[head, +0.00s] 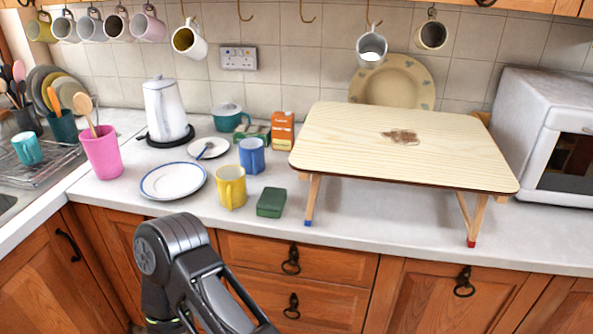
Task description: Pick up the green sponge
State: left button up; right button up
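A dark green block with rounded edges (271,202), which looks like the green sponge, lies flat near the front edge of the counter. It is just right of a yellow mug (231,187) and left of the folding table's blue-tipped leg. Its top and front are uncovered and nothing touches it. A dark link of one of my arms shows at the bottom, in front of the drawers. Neither gripper shows, so whether they are open or shut is hidden.
A low wooden folding table (340,137) stands to the right on the counter (370,216). A blue mug (251,156), a white plate (173,181) and a pink cup (102,152) stand left. A microwave (515,120) is far right. Mugs hang above.

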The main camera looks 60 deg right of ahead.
aim_at(271, 204)
jog(key=z, duration=1.8)
